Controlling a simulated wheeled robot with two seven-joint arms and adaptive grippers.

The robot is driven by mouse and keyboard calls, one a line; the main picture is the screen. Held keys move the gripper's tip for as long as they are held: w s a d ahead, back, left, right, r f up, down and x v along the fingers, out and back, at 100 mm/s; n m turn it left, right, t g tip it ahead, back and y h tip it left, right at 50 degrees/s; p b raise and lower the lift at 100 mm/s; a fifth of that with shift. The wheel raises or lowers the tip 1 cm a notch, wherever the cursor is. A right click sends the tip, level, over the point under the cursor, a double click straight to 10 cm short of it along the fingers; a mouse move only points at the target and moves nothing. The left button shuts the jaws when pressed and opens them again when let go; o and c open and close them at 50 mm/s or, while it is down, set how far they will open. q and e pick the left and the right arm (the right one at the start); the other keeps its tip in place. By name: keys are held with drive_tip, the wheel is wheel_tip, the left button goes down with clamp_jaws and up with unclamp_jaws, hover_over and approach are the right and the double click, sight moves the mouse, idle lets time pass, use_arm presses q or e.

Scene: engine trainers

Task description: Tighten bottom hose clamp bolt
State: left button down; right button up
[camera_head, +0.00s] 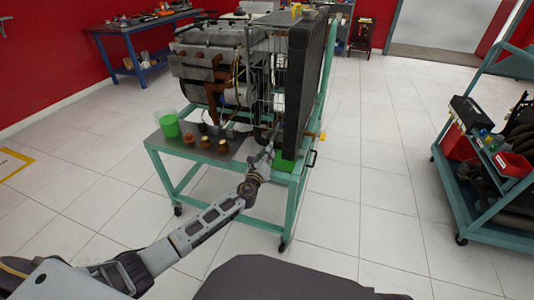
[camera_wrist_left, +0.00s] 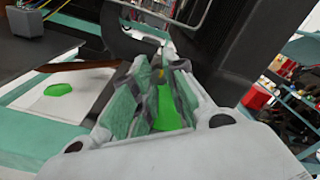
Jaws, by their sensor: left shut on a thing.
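My left gripper (camera_head: 264,156) reaches to the low front of the engine trainer (camera_head: 225,70), beside the foot of the radiator (camera_head: 302,90). I cannot make out the bottom clamp bolt itself. My right gripper is not in view.
The trainer's teal frame (camera_head: 168,178) carries a metal shelf with a green cup (camera_head: 170,125) and several brown parts. A teal cart (camera_head: 447,190) stands right; a blue bench (camera_head: 135,70) stands back left. The floor between is clear.

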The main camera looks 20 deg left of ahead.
use_arm(q)
drive_tip(key=shift+d+f+m, duration=0.1)
drive_tip(key=shift+f+m, duration=0.05)
drive_tip(key=shift+m, duration=0.55)
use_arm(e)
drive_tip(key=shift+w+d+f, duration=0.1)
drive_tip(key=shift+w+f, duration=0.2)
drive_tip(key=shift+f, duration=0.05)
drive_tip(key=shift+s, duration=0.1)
use_arm(q)
drive_tip(key=c, duration=1.4)
unclamp_jaws()
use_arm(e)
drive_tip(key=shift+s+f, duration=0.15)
use_arm(q)
drive_tip(key=shift+s, duration=0.2)
